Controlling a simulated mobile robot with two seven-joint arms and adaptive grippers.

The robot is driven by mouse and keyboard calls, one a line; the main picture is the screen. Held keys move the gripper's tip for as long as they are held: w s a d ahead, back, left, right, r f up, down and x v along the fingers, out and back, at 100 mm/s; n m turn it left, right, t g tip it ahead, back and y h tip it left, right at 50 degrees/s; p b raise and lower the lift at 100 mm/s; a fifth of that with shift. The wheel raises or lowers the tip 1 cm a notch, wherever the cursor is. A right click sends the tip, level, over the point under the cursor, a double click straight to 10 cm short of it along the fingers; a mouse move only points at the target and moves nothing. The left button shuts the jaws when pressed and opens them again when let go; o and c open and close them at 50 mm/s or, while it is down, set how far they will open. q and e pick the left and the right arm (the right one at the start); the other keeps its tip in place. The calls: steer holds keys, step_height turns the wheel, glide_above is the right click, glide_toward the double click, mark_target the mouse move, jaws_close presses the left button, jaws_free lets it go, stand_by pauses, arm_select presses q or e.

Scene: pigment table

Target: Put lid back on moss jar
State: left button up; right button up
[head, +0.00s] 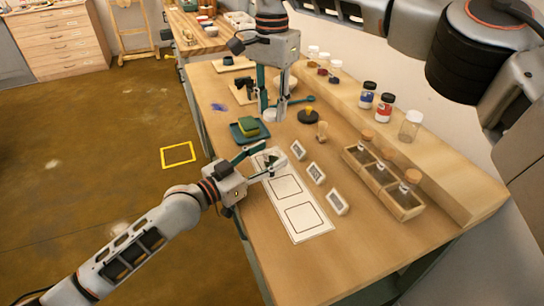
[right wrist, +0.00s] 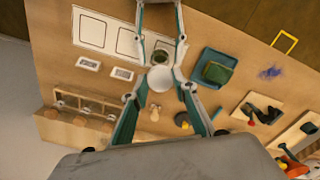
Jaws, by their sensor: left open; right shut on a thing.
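The moss jar (right wrist: 162,57), small with dark green inside and an open top, stands at one end of the white marked sheet in the right wrist view. My left gripper (head: 268,165) is open at the jar, its fingers on either side of it; it also shows in the right wrist view (right wrist: 161,50). I cannot tell whether they touch the glass. My right gripper (head: 272,112) is shut on a round white lid (right wrist: 160,78), held beside the jar in the wrist view. In the head view the jar is largely hidden by the left gripper.
The white sheet (head: 286,187) has outlined squares, with small label cards (head: 316,172) beside it. A wooden rack (head: 384,181) holds corked jars. A cork-coloured piece (head: 321,130), a black disc with a yellow knob (head: 308,116) and a teal tray (head: 237,135) stand nearby. The front tabletop is clear.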

arm_select(q)
jaws_close()
arm_select(e)
steer(key=shift+f, duration=2.45)
steer(key=shift+f, duration=0.9)
steer(key=shift+f, duration=0.6)
